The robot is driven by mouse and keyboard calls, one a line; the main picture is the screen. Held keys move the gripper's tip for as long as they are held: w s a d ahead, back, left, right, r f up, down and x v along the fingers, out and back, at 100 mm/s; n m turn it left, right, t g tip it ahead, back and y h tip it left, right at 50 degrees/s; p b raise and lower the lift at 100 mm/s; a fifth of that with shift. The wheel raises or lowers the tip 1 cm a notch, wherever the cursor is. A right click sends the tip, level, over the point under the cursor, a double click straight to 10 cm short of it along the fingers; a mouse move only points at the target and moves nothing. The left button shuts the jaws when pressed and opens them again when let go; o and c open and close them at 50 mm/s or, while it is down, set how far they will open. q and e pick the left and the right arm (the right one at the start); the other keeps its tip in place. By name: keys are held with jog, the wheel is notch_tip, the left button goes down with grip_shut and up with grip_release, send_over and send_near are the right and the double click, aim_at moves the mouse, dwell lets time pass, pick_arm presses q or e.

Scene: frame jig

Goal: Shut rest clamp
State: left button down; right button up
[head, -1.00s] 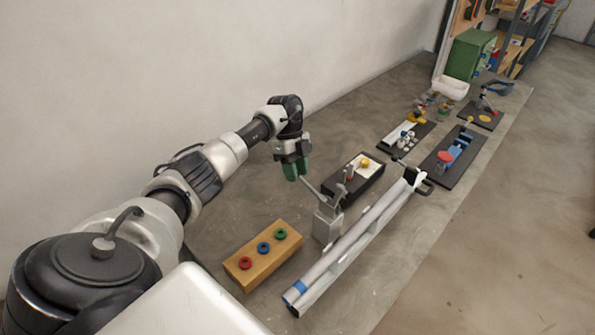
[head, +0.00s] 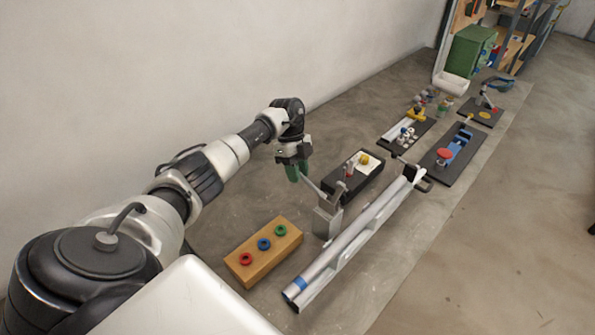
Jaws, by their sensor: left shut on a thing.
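The rest clamp (head: 327,219) is a grey metal block with a lever handle, standing at the near left side of a long pale tube lying in a rail (head: 355,240). The clamp's lever (head: 315,188) slants up and left from the block. My left gripper (head: 298,174), with green fingers, is shut on the lever's upper end, above and left of the block. The fingers hide the lever's tip. A grey upright part of the clamp stands by the tube; I cannot tell whether it touches it. My right gripper is not in view.
A wooden block (head: 262,254) with red, blue and green rings lies left of the rail. A black box (head: 370,188) with a yellow knob sits just behind the clamp. Black boards with fixtures (head: 456,153) stand farther back. The bench left of the gripper is clear.

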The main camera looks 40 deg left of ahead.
aim_at(307, 179)
pick_arm(q)
jog(key=r+y+p, duration=0.1)
jog(key=p, duration=0.2)
jog(key=d+r+y+p, duration=0.1)
jog(key=r+y+p, duration=0.1)
jog(key=p, duration=0.1)
jog(key=shift+d+r, duration=0.2)
jog(key=shift+r, duration=0.05)
jog(key=shift+d+r+y+p, duration=0.35)
jog(key=shift+y+p, duration=0.25)
jog(key=shift+y, duration=0.2)
jog(key=shift+s+d+r+n+t+y+p, duration=0.15)
jog(key=shift+d+r+y+p, duration=0.15)
jog(key=shift+y, duration=0.25)
jog(key=shift+w+d+r+n+t+y+p, duration=0.15)
jog(key=shift+d+y+p, duration=0.2)
jog(key=shift+y, duration=0.2)
jog(key=shift+s, duration=0.1)
jog(key=c, duration=1.2)
grip_release()
jog(key=b+v, duration=0.4)
jog(key=v, duration=0.6)
jog(key=shift+r, duration=0.4)
